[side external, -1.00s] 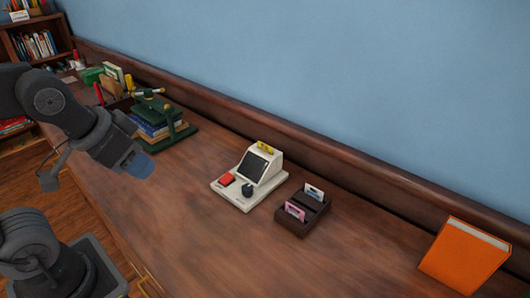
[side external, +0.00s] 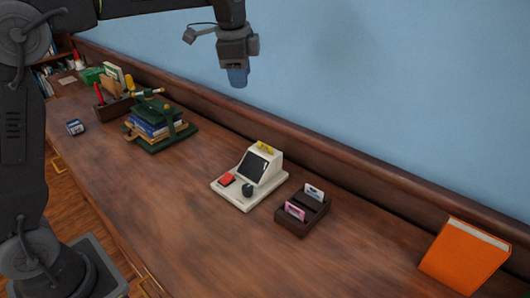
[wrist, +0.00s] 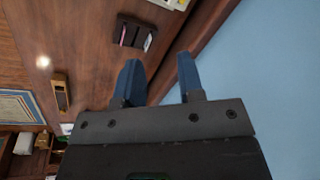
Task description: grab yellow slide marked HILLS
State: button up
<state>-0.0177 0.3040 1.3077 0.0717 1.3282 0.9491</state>
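A yellow slide (side external: 265,147) sits in the top of a white slide viewer (side external: 262,178) with a dark screen, a red button and a dark knob. Its lettering is too small to read. My gripper (side external: 238,78) is high above the desk, above and left of the viewer in the side view. In the wrist view my gripper (wrist: 159,78) has its two blue fingers apart with nothing between them. The viewer's edge (wrist: 172,3) shows at the top there; the yellow slide does not show.
A dark slide rack (side external: 303,214) holding a pink and a white-blue slide stands right of the viewer. An orange book (side external: 464,256) is at far right. A green press with books (side external: 155,125) stands left. The wall (side external: 370,70) runs behind the desk. The desk front is clear.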

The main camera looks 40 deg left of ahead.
jog(key=w+a+f+m+g, duration=0.1)
jog(key=w+f+m, duration=0.4)
jog(key=w, duration=0.4)
jog(key=w+f, duration=0.1)
jog(key=f, duration=0.4)
jog(key=w+a+f+m, duration=0.1)
jog(key=f, duration=0.4)
jog(key=w+f+m+g, duration=0.1)
jog(key=w+f, duration=0.1)
jog(key=f, duration=0.3)
jog(key=shift+a+f+y, duration=0.3)
jog(key=shift+a+f, duration=0.1)
jog(key=shift+s+a+f, duration=0.1)
jog(key=shift+a+f, duration=0.15)
jog(key=shift+f, duration=1.25)
jog(key=shift+s+a+f, duration=0.1)
jog(key=shift+a+f, duration=0.1)
jog(key=shift+f, duration=1.3)
grip_shut()
